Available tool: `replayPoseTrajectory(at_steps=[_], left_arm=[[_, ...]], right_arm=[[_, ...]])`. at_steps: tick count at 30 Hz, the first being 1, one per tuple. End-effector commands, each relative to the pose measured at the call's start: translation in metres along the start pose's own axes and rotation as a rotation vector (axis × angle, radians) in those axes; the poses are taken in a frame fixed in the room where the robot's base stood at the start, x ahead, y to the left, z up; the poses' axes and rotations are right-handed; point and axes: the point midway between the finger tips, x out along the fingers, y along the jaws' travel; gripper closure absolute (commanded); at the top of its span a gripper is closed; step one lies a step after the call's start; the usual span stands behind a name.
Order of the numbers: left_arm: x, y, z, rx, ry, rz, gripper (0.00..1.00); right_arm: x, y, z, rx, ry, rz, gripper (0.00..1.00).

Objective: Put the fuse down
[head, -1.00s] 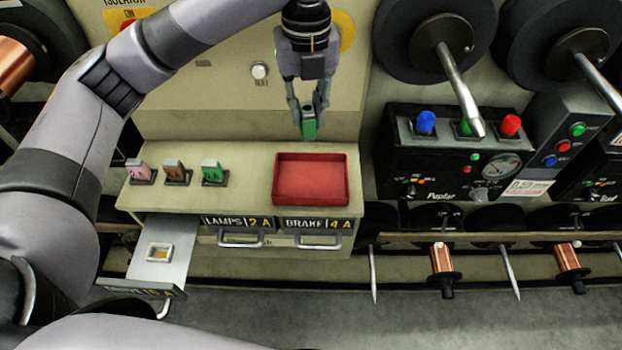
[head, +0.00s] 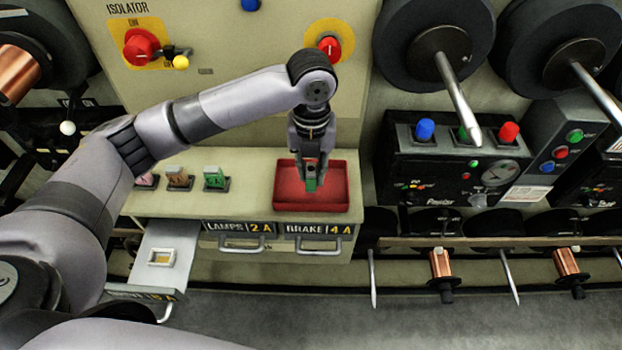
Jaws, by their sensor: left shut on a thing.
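A green fuse (head: 311,184) is held in my left gripper (head: 311,178), which is shut on it and points down. The fuse is over the inside of the red tray (head: 338,200), near its middle. I cannot tell whether the fuse touches the tray floor. The tray sits on the right part of the cream bench top. My right gripper is not in view.
Pink (head: 147,181), brown (head: 178,177) and green (head: 214,178) fuses stand in holders left of the tray. An open drawer (head: 170,245) at the lower left holds a small pale yellowish piece. The LAMPS (head: 240,228) and BRAKE (head: 318,229) drawers are shut. A dark control panel (head: 455,160) stands to the right.

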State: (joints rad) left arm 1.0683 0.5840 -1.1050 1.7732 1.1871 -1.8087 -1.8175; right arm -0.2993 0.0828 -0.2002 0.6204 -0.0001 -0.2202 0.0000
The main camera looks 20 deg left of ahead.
Motion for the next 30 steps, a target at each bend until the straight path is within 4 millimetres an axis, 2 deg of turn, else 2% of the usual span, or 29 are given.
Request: replayPoseTrajectory(at_steps=[5, 11, 22, 23, 30], left_arm=[[0.015, 0.001, -0.001, 0.000, 0.002, 0.003, 1.00], [0.043, 0.001, -0.001, -0.001, 0.002, 0.002, 1.00], [0.048, 0.000, 0.000, 0.000, 0.000, 0.001, 1.00], [0.047, 0.000, 0.000, 0.001, 0.000, 0.001, 0.79], [0.047, 0.000, 0.000, 0.000, 0.000, 0.001, 0.62]], right_arm=[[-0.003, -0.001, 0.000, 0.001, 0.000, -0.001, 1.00], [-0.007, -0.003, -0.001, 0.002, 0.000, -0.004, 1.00], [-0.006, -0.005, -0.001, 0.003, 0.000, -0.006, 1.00], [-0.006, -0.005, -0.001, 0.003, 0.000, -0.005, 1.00], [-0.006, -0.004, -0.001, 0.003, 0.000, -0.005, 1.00]])
